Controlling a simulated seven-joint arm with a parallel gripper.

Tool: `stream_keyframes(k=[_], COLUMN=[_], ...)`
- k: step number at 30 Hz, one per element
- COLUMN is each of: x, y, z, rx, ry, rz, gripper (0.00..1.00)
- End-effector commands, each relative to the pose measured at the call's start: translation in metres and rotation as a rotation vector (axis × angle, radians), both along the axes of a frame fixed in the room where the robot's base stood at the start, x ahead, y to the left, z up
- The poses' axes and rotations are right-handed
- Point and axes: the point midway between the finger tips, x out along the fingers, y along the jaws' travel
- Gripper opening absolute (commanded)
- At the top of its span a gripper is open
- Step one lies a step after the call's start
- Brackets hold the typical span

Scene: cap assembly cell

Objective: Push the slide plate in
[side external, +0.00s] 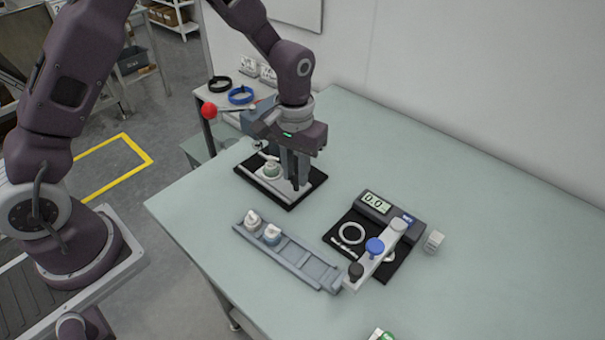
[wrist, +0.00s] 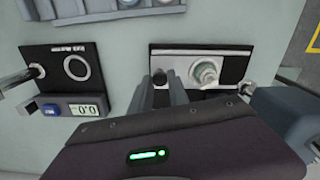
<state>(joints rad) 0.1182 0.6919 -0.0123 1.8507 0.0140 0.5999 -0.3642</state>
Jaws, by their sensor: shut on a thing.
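The slide plate (wrist: 234,68) is a silver plate on a black base (wrist: 215,47) in the wrist view. A pale round cap-like part (wrist: 206,72) sits on it in a ring. My gripper (wrist: 161,84) has its two fingers around a dark round knob (wrist: 159,77) at the plate's left end and is shut on it. In the side view my gripper (side external: 297,184) points down at the right end of the black base (side external: 281,201). The fingers hide part of the plate there, and the pale part (side external: 271,169) shows to their left.
A grey slotted rack (side external: 300,262) holds two pale caps (side external: 253,218) in front. A scale with a display (side external: 375,202) and a bar with knobs (side external: 378,257) stand right of it. A small white block (side external: 433,241) lies beyond. A red-ball lever (side external: 209,110) is behind left. The table's right side is clear.

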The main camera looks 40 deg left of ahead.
Motion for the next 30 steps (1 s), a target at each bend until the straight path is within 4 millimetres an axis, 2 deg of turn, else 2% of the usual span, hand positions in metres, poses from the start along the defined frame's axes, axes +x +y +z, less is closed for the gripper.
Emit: stream_keyframes(k=[3,4,7,17,25,30], x=[0.001,0.001,0.001,0.001,0.002,0.001], y=[-0.001,-0.001,-0.001,-0.001,-0.001,-0.001], z=[0.001,0.001,0.001,0.003,0.056,0.071], rx=[-0.001,-0.001,0.0,-0.001,-0.001,-0.001], ry=[-0.004,-0.004,-0.003,-0.002,-0.007,-0.003], rz=[0.0,-0.001,-0.001,0.0,0.0,-0.001], gripper=[0.0,0.23,0.43,0.43,0.43,0.43])
